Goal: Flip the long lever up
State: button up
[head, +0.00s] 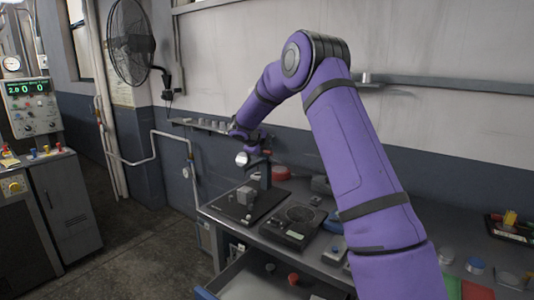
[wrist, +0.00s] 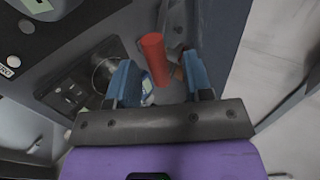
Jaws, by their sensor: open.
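A red cylinder (wrist: 155,60) shows in the wrist view, lying lengthwise between the blue fingertips; it looks like the handle of the long lever, but its joint is not clear. My gripper (wrist: 162,80) is open, with one finger on each side of the red cylinder. I cannot tell whether either finger touches it. A small reddish part shows beside the gripper there.
The workbench holds a black box with a round dial (head: 299,213), grey blocks and small parts. A drawer (head: 240,283) stands open below its front edge. A wall fan (head: 131,42) hangs at the back left. A tray (head: 512,231) lies at the right.

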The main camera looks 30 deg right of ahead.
jog(key=v, duration=0.8)
jog(key=shift+s+a+r, duration=0.1)
jog(key=shift+r, duration=0.05)
